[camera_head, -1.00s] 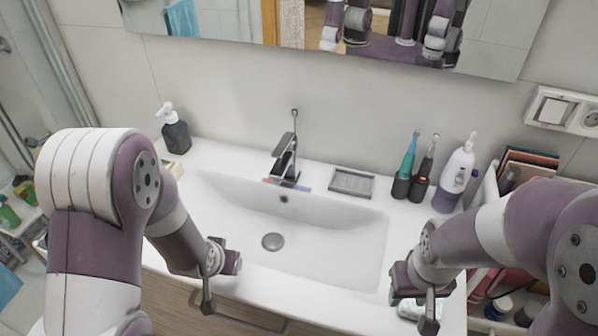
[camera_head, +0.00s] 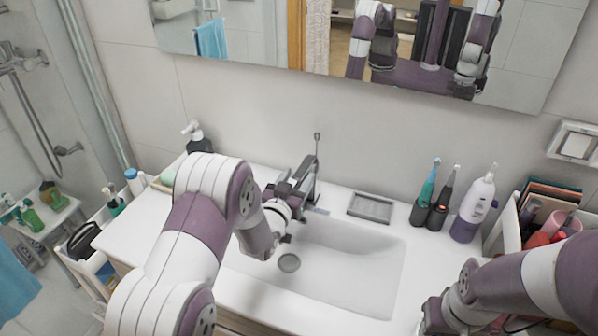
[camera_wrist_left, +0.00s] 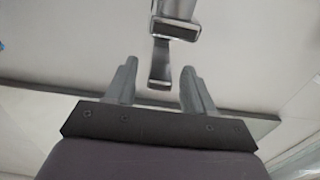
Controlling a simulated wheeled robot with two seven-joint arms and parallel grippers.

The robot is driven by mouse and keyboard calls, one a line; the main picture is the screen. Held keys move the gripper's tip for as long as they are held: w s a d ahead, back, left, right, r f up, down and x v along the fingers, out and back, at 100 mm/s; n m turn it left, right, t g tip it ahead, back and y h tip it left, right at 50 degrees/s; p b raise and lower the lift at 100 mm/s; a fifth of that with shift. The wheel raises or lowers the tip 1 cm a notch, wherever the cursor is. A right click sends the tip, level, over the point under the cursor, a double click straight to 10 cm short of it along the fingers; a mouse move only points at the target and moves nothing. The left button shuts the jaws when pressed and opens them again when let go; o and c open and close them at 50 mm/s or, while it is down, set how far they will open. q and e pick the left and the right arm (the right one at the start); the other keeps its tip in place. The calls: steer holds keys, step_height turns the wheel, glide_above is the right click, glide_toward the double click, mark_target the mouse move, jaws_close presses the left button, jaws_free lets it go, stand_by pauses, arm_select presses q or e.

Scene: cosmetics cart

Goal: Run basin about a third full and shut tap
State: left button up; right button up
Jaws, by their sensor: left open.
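The white basin (camera_head: 355,262) is set in the counter, with a round drain (camera_head: 289,263) in its floor; I see no water in it. The chrome tap (camera_head: 311,188) stands at the basin's back edge, with a thin upright rod behind it. My left gripper (camera_head: 290,190) is at the tap's left front, partly hiding it. In the left wrist view, my left gripper (camera_wrist_left: 158,88) is open, with the tap's metal end (camera_wrist_left: 160,65) showing between and beyond its fingers. I cannot tell whether they touch. My right gripper (camera_head: 440,315) is low at the counter's front right, its fingers unclear.
A soap dish (camera_head: 371,207) lies right of the tap. Toothbrushes in dark holders (camera_head: 428,213) and a white and purple bottle (camera_head: 474,205) stand further right. A dark soap dispenser (camera_head: 198,140) stands at back left. A mirror (camera_head: 250,45) hangs above.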

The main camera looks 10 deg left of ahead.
mark_target(300, 172)
arm_select(q)
steer(key=shift+w+d, duration=0.15)
steer(key=shift+w, duration=0.7)
jaws_close()
steer(key=shift+r+p, duration=0.25)
steer(key=shift+p, duration=0.1)
steer(key=r+g+p, duration=0.2)
steer(key=p, duration=0.1)
steer(key=r+p, duration=0.1)
steer(key=p, duration=0.1)
steer(key=shift+w+d+g+y, duration=0.1)
steer(key=shift+w+g+y, duration=0.2)
steer(key=shift+g, duration=0.1)
steer(key=shift+w+g+p, duration=0.15)
steer(key=shift+g+p, duration=0.35)
steer(key=shift+g, duration=0.1)
steer(key=shift+f, duration=0.1)
jaws_free()
